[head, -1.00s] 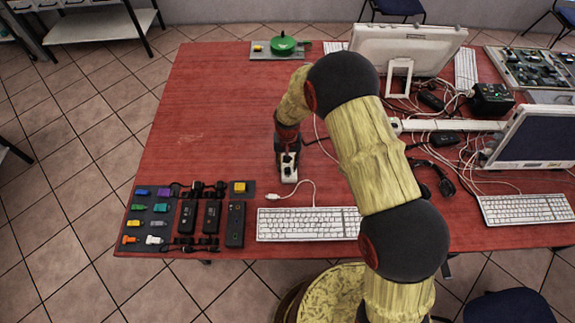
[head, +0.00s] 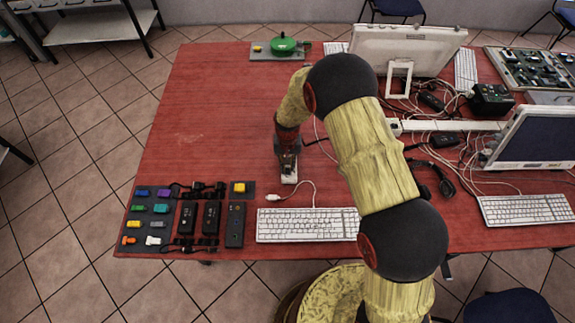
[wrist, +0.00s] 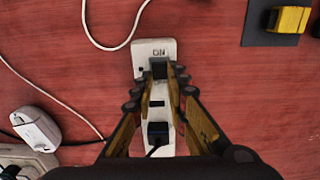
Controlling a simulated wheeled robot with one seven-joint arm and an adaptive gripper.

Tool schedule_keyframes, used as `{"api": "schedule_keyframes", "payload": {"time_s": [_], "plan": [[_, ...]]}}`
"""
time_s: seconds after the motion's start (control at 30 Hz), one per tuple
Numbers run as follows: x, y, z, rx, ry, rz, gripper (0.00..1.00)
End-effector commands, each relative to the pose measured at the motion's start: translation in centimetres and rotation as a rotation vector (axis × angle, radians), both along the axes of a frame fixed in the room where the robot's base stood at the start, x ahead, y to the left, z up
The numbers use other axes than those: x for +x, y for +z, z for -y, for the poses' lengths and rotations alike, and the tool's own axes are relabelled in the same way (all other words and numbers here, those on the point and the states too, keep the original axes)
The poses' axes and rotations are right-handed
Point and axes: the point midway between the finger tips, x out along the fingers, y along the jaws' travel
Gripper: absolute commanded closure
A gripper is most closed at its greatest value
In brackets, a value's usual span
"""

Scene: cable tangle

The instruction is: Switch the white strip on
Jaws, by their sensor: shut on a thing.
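The white strip (wrist: 143,50) lies on the red table, left of centre in the head view, where its near end (head: 289,179) shows below my gripper. In the wrist view it runs up the picture, with a small dark mark near its far end. My gripper (wrist: 159,76) is over that end, its fingertips closed in on either side of a dark block that looks like the strip's switch. The fingers partly hide the block, and I cannot tell which way it is set. A black plug (wrist: 158,133) with a cable sits lower on the strip.
A white keyboard (head: 307,225) lies near the front edge, its white cable (wrist: 100,44) close to the strip. Black devices (head: 211,217) and small coloured parts lie at the left front. A white plug-like block (wrist: 37,128) is left of the strip.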

Motion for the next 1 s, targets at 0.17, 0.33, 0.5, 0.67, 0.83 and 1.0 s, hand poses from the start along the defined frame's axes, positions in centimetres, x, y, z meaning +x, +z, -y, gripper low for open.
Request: {"api": "schedule_keyframes", "payload": {"time_s": [0.17,0.33,0.5,0.67,0.83,1.0], "plan": [[0.00,0.01,-0.02,0.000,0.000,0.000,1.00],[-0.10,0.00,-0.01,-0.003,0.001,0.031,1.00],[-0.35,-0.12,0.05,-0.007,0.002,0.123,1.00],[-0.55,-0.30,0.04,-0.011,0.002,0.196,1.00],[-0.64,-0.26,-0.02,-0.011,0.002,0.251,1.00],[-0.73,-0.20,-0.04,-0.011,0.002,0.292,1.00]]}}
